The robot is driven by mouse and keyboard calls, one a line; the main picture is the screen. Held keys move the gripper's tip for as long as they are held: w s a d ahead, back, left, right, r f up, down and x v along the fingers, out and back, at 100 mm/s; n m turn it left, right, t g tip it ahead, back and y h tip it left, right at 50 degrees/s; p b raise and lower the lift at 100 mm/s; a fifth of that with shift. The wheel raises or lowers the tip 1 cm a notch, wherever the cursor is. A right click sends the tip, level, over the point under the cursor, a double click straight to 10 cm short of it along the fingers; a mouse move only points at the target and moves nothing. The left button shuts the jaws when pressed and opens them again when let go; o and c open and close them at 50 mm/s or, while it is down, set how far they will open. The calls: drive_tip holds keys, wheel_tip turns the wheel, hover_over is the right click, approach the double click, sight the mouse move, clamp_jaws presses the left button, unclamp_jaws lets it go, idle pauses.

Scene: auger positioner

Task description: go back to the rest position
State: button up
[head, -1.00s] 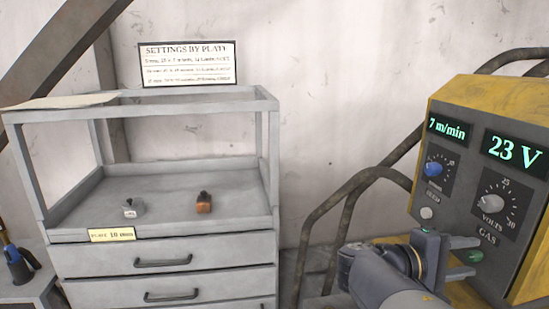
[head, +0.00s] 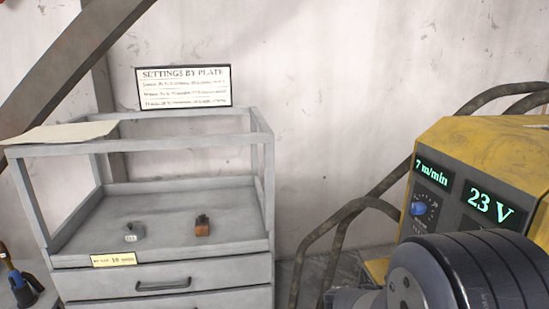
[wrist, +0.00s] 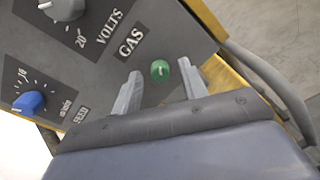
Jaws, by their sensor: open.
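My gripper (wrist: 159,90) is open and empty in the wrist view. Its two fingers stand on either side of the green GAS button (wrist: 160,71) on the grey panel of the welding machine. I cannot tell how far the fingertips are from the panel. In the head view my arm (head: 440,275) covers the lower part of the yellow welding machine (head: 480,145), and the fingers are hidden there. The displays read 7 m/min (head: 433,173) and 23 V (head: 489,206). The blue knob (wrist: 29,103) and the grey volts knob (wrist: 62,9) show in the wrist view.
A grey drawer cabinet (head: 165,262) stands at left, with a small grey item (head: 134,231) and an orange-brown item (head: 202,226) on its shelf. A settings sign (head: 184,87) is on the wall. Dark bent pipes (head: 345,208) run between cabinet and machine.

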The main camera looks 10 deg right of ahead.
drive_tip(key=shift+n+h+p, duration=0.3)
drive_tip(key=shift+n+p, duration=2.4)
drive_tip(key=shift+n, duration=1.1)
drive_tip(key=shift+f, duration=0.1)
